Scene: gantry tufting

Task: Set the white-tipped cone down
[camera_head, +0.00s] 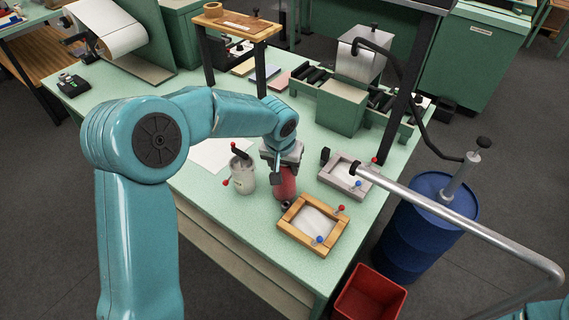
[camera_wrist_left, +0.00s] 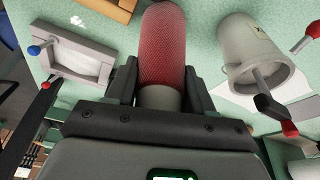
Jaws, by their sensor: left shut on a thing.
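A dark red cone (camera_head: 286,186) hangs below my left gripper (camera_head: 282,165) in the head view, close to the table top beside the wooden frame. In the left wrist view the red cone (camera_wrist_left: 163,45) rises between the two black fingers of the left gripper (camera_wrist_left: 160,86), which are shut on it. A pale grey end of the cone shows between the fingers. I cannot tell whether the cone touches the table. My right gripper is not in view.
A grey cup (camera_head: 243,178) with a tool in it stands left of the cone. A wooden frame (camera_head: 289,234) and a grey frame (camera_head: 334,182) with coloured pins lie to the right. A red bin (camera_head: 369,293) and blue drum (camera_head: 421,245) stand beyond the table edge.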

